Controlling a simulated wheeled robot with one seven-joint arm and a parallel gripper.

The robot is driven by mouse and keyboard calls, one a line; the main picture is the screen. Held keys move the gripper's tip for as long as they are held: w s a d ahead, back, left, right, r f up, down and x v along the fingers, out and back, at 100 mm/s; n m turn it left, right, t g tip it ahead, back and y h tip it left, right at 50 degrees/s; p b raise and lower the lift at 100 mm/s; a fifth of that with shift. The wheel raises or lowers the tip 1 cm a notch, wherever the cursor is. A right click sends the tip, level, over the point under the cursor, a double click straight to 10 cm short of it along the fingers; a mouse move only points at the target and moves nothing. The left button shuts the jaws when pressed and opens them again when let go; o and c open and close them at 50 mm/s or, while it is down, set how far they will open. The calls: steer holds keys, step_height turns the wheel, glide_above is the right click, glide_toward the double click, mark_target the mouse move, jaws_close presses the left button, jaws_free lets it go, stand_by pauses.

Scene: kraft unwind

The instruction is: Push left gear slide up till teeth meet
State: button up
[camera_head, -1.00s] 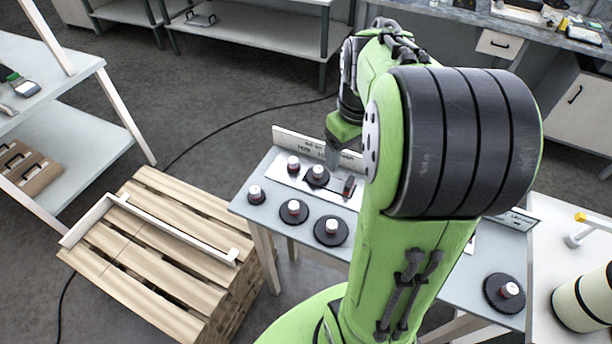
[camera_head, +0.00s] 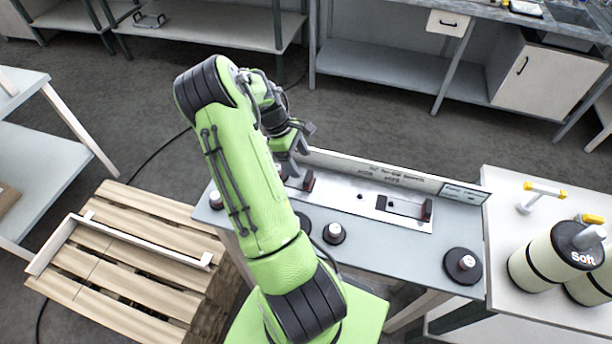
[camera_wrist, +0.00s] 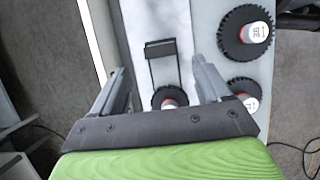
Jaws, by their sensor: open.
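The left gear slide's dark block with a red face (camera_head: 309,181) stands on the pale metal plate (camera_head: 350,195), just right of my gripper (camera_head: 292,150). In the wrist view a dark-edged slot with a black bar (camera_wrist: 160,46) lies ahead of my gripper (camera_wrist: 163,84). A dark toothed gear with a red and white hub (camera_wrist: 168,100) shows between the spread fingers, partly hidden by the palm. My gripper is open; no contact with the gear or block can be made out. The right slide (camera_head: 405,208) sits in its own slot. Whether any teeth meet is hidden.
Loose gears lie on the bench, one near the middle (camera_head: 334,233) and one at the right (camera_head: 463,265). A low labelled board (camera_head: 385,172) runs along the bench's back edge. Large rolls (camera_head: 548,255) stand on the right table. A wooden pallet (camera_head: 130,255) is at left.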

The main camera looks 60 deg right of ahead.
mark_target(307, 176)
steer(key=x, duration=0.8)
steer(key=shift+w, duration=0.1)
steer(key=c, duration=0.7)
steer(key=w, duration=0.2)
steer(key=shift+w+a+f, duration=0.1)
steer(key=shift+w+a, duration=0.05)
steer(key=shift+w, duration=0.1)
steer(key=shift+c, duration=0.2)
steer(key=shift+w+a, duration=0.1)
steer(key=shift+w, duration=0.1)
steer(key=o, duration=0.7)
steer(key=shift+o, duration=0.2)
